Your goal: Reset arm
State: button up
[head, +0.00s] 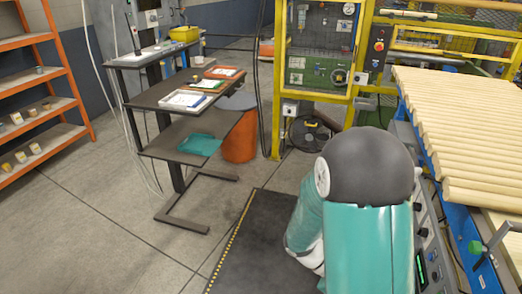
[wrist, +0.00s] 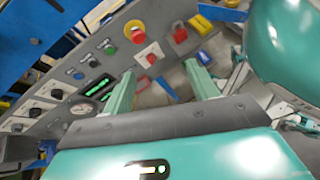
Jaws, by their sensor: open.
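My gripper (wrist: 160,70) shows in the wrist view with its two pale green fingers spread apart. Nothing is between them. It points toward a grey control panel (wrist: 60,118) with knobs, coloured buttons and a green-lit display. I cannot tell the gap between the fingertips and the panel. In the head view my teal arm with its dark round joint fills the lower middle right. The gripper is not visible there.
Wooden bars (head: 465,120) lie in a row on the blue-framed line at right, close to my arm. A dark shelved stand (head: 150,97) holds trays at left centre. An orange rack (head: 50,135) stands far left. Grey floor (head: 90,225) is clear at lower left.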

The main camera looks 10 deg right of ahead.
jog(key=a+r+m+t+y, duration=0.3)
jog(key=a+r+t, duration=0.4)
jog(key=r, duration=0.4)
jog(key=a+r+m+t+y, duration=0.4)
jog(key=a+r+t+y, duration=0.2)
jog(key=r, duration=0.5)
jog(key=a, duration=0.2)
jog(key=shift+w+a+r+m+t, duration=0.3)
jog(key=shift+a+t, duration=0.1)
